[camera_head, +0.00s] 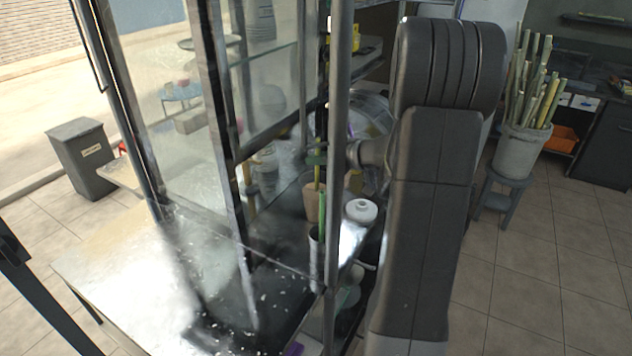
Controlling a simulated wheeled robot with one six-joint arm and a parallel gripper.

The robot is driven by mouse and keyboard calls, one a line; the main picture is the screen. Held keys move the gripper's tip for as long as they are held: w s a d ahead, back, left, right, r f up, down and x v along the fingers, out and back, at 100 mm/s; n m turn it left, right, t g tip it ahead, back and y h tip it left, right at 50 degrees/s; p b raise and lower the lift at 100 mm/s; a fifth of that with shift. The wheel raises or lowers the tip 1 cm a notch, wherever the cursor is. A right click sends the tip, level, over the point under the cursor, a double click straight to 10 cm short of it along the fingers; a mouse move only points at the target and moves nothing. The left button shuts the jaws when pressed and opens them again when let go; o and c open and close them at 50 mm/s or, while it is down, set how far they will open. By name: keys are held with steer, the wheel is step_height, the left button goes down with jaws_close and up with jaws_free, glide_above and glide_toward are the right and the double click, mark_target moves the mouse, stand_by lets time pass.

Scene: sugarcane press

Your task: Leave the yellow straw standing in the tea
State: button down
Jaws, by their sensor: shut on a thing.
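The yellow straw (317,174) is upright in my gripper (316,154), which is small in this view and partly hidden by a grey post. The gripper appears shut on the straw's upper part. Below it is a tan cup (312,204), probably the tea, on the dark counter. The straw's lower end reaches the cup's rim area; I cannot tell how deep it is inside. The liquid in the cup is not visible.
A green straw (322,212) stands by a grey cup (314,250) in front. A white lidded jar (361,211) is to the right. Grey posts (338,130) and glass panes surround the counter (270,300). A cane bucket (519,150) stands on a stool at right.

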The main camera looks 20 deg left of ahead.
mark_target(319, 141)
steer(key=shift+f+b, duration=0.4)
steer(key=shift+f, duration=0.7)
steer(key=c, duration=1.5)
jaws_free()
step_height(319, 141, up, 5)
steer(key=p, duration=0.5)
steer(key=shift+r+p, duration=0.65)
steer(key=shift+r, duration=0.4)
steer(key=shift+f, duration=0.1)
